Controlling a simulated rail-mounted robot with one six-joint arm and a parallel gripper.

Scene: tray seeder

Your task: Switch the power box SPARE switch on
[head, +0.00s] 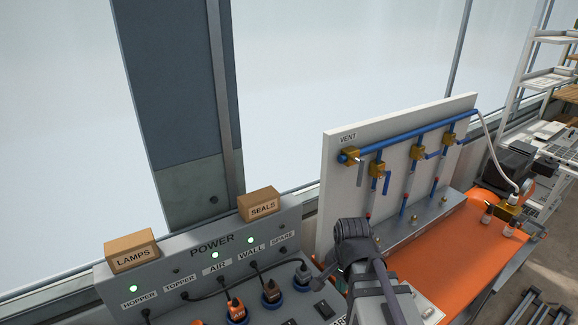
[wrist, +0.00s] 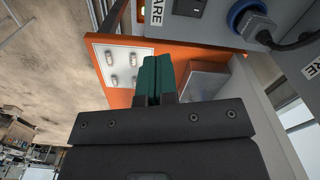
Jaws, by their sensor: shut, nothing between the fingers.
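The grey power box (head: 190,243) stands at the lower middle of the head view. Its SPARE label (head: 283,237) is at the right end of the row, and I see no green light above it. In the wrist view, a dark rocker switch (wrist: 188,8) sits at the top edge beside a partly cut-off SPARE label (wrist: 155,12). Its position is unclear. My gripper (wrist: 155,60) is shut and empty, its green fingers together below and left of the switch, apart from it in the picture. In the head view, my dark arm covers part of the box's right side.
Green lights show above HOPPER, AIR and WALL. A blue socket with a plug (wrist: 255,22) is right of the switch. LAMPS (head: 132,250) and SEALS (head: 259,204) boxes sit on top. The VENT panel (head: 335,180) and orange bench (head: 440,255) lie to the right.

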